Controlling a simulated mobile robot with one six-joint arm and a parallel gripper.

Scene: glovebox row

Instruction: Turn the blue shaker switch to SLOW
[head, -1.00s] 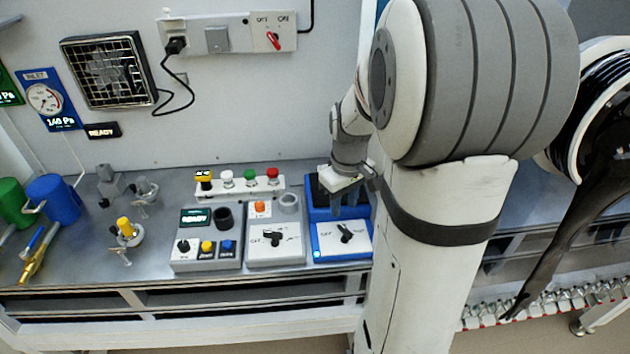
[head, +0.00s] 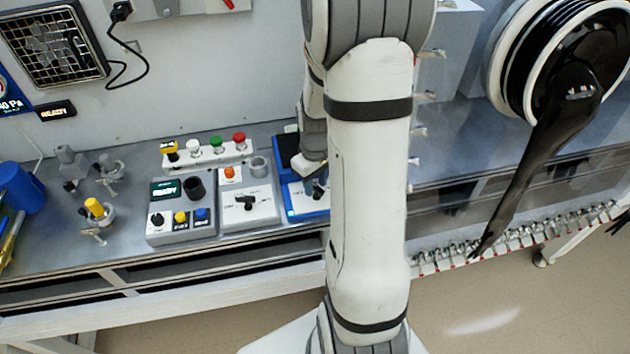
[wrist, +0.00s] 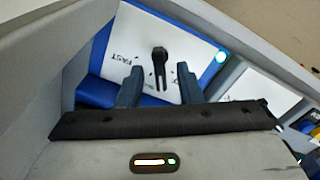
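The blue shaker (head: 293,212) stands on the bench, its right part hidden behind my arm in the head view. In the wrist view its white panel (wrist: 185,45) shows the label FAST, a lit cyan lamp and a black switch knob (wrist: 158,54). Another label is partly hidden by my fingers. My gripper (wrist: 159,70) is open, with one dark finger on each side of the knob in the picture and a gap on both sides. I cannot tell how deep the fingers reach around it. In the head view my gripper (head: 317,187) is over the panel, mostly hidden.
Left of the shaker stand a grey box with a black dial (head: 247,202) and a control box with a READY display (head: 166,189). A row of coloured buttons (head: 206,153) lies behind them. A black glove (head: 545,140) hangs from a port at right.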

